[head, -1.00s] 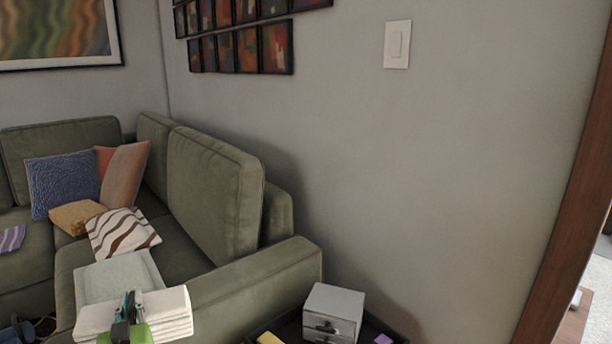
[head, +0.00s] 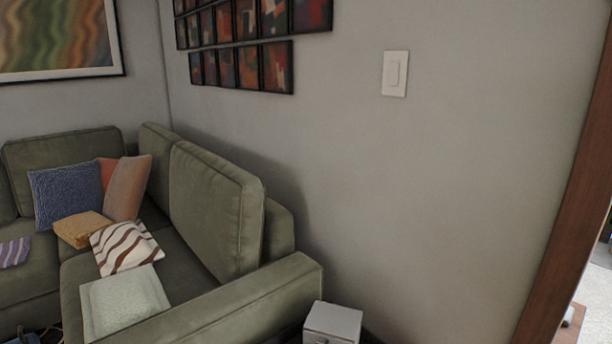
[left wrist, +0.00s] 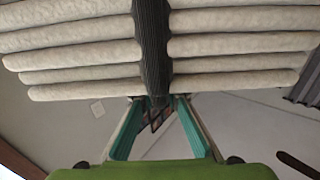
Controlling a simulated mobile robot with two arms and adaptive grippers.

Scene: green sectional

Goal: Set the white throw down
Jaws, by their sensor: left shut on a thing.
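The white throw (left wrist: 225,45) is folded in thick layers and fills the top of the left wrist view. My left gripper (left wrist: 152,85), with teal fingers and a green body, is shut on it. Neither the throw nor my left gripper shows in the head view now. What lies under the throw is hidden. My right gripper is in no view.
The green sectional (head: 215,205) holds a pale grey-green cushion or folded cloth (head: 125,303), a brown-striped cushion (head: 125,248), a yellow one (head: 83,229) and a blue one (head: 68,193). A small white drawer box (head: 332,321) stands beside the armrest.

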